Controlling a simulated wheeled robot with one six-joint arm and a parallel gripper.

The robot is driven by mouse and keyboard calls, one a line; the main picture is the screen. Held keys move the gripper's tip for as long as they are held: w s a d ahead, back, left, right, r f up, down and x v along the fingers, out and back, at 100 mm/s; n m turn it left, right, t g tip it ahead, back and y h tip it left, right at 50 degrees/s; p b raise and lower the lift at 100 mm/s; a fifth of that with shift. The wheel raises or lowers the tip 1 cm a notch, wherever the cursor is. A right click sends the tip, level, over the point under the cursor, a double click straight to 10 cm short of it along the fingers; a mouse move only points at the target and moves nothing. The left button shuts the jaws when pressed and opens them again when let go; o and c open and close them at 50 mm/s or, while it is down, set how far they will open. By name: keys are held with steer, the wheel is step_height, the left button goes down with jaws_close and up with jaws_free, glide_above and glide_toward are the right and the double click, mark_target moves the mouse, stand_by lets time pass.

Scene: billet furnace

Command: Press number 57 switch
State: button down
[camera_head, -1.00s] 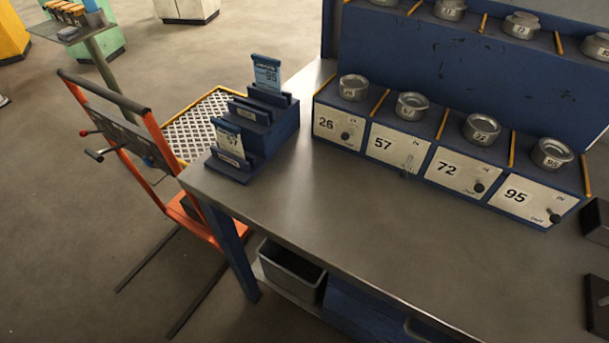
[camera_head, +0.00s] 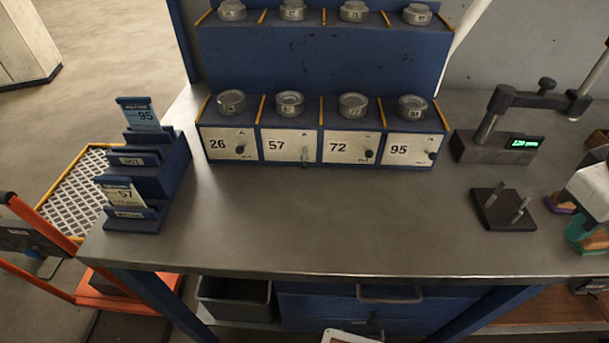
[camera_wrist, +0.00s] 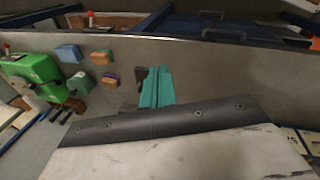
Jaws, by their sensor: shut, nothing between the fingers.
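The white panel marked 57 (camera_head: 277,146) is second from the left in the lower row of the blue rack. Its small switch (camera_head: 304,154) is at the panel's lower right; it looks thinner and paler than the dark knobs on neighbouring panels, and its setting is too small to read. A round metal pot (camera_head: 289,104) sits above it. My gripper shows in the wrist view as two teal fingers (camera_wrist: 156,84) close together, with nothing seen between them. In the head view my white wrist (camera_head: 592,190) is at the right edge, well right of the 57 panel.
Panels 26 (camera_head: 229,145), 72 (camera_head: 350,147) and 95 (camera_head: 409,149) flank it. A card holder (camera_head: 160,175) holds cards 57 and 95. A stand with a green display (camera_head: 490,147) and a dark pegged plate (camera_head: 502,208) lie between rack and wrist. The bench front is clear.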

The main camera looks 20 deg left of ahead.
steer(key=w+a+f+n+t+h, duration=0.1)
steer(key=w+a+n+t+h, duration=0.1)
steer(key=w+a+n, duration=0.5)
steer(key=n+t+y, duration=0.6)
steer(key=n, duration=2.2)
glide_toward(304, 157)
steer(key=s+f, duration=0.2)
steer(key=s, duration=0.2)
steer(key=shift+d+r, duration=0.15)
steer(key=shift+d, duration=0.3)
steer(key=x, duration=1)
steer(key=shift+d, duration=0.2)
